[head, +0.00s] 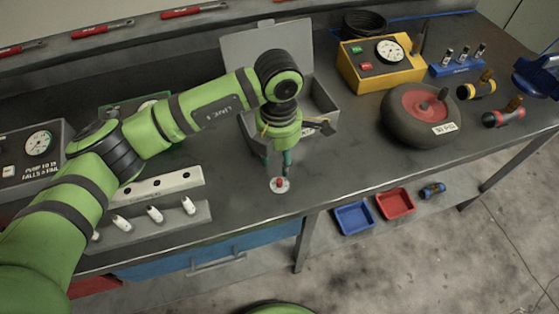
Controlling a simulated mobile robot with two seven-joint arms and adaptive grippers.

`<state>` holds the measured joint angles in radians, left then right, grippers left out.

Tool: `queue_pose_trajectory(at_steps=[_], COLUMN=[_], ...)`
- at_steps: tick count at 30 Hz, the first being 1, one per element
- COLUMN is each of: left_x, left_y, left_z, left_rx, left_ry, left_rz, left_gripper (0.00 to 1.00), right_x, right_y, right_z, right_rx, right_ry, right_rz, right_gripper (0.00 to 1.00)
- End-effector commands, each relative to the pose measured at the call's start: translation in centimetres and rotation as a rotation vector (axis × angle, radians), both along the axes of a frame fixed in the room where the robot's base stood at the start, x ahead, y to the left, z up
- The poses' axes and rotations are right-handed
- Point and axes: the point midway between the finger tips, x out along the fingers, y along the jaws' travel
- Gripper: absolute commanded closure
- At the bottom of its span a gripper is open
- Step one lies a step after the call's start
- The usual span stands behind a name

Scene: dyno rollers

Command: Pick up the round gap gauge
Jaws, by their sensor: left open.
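The round gap gauge (279,185) looks like a small pale disc with a red knob in its middle. It lies flat on the dark bench top near the front edge. My left gripper (277,167) points down just above and behind it, with its fingers apart and nothing between them. The fingertips are close to the knob, but I cannot tell whether they touch it. My right gripper is not in view.
An open grey case (318,97) stands right behind the gripper. A white-topped rack (160,187) with several white pegs is to the left. A dark wheel (421,115) and a yellow gauge box (382,70) stand to the right. Bench around the disc is clear.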

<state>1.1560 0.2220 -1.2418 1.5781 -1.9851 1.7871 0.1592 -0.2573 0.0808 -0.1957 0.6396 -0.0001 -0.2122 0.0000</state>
Motion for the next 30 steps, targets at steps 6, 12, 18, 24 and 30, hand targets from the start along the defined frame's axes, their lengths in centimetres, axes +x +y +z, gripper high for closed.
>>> queue_pose_trajectory(at_steps=[6,12,18,24,30], left_x=[-0.2,-0.4,-0.3,-0.3,-0.3], left_y=[0.0,-0.3,-0.3,-0.3,-0.3], left_z=[-1.9,-4.7,-6.8,-6.9,-6.8], left_rx=[0.003,0.002,0.0,-0.001,-0.001], left_ry=[0.005,0.007,0.002,0.002,0.002], left_rz=[0.0,-0.001,-0.003,-0.003,-0.003], left_gripper=[0.56,0.56,0.56,0.56,1.0], right_x=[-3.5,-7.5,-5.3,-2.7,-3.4], right_y=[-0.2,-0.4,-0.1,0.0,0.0], right_z=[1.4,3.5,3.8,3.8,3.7], right_rx=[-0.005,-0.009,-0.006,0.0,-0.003], right_ry=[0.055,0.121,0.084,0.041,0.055], right_rz=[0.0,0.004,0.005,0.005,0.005], right_gripper=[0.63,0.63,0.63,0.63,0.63])
